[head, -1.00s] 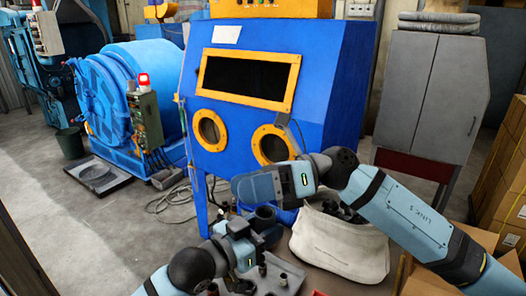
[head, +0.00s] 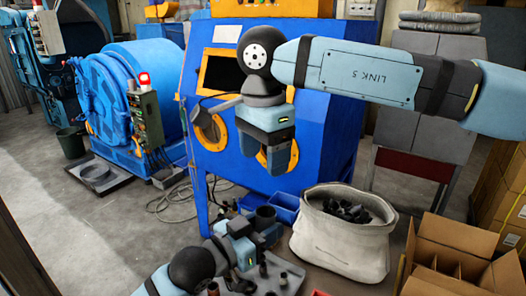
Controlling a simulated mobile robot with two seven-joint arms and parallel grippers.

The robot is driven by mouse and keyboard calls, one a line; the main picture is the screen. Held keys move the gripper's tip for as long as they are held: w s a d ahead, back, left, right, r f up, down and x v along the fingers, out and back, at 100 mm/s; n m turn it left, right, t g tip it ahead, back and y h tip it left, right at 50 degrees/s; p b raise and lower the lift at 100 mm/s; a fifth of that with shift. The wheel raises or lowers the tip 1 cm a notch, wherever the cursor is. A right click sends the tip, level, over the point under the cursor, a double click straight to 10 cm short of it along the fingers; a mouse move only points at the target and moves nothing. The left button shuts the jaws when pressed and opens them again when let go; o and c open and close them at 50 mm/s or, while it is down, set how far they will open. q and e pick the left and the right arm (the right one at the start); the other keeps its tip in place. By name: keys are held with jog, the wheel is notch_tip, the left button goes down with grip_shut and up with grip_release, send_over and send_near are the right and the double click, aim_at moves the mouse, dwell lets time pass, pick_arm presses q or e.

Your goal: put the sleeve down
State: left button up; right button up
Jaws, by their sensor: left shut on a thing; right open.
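The sleeve (head: 265,213) is a dark grey, hollow upright cylinder in the head view. My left gripper (head: 268,235) is shut on it above the near end of the work surface. The gripper body partly hides the sleeve's lower part, so I cannot tell whether it touches anything below. My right gripper (head: 278,160) is open and points down, in front of the blue cabinet and above the blue bins. I see nothing between its fingers.
A grey tray (head: 290,272) with small dark parts lies below my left gripper. Blue bins (head: 286,203) stand behind the sleeve. A pale sack (head: 335,245) of dark parts and an open divided carton (head: 455,232) stand right. A blue blasting cabinet (head: 330,95) blocks the back.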

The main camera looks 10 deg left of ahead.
aim_at(264, 206)
notch_tip(264, 206, down, 12)
jog(key=shift+r, duration=0.15)
dwell(0.3)
jog(key=c, duration=1.2)
pick_arm(q)
jog(key=o, duration=1.3)
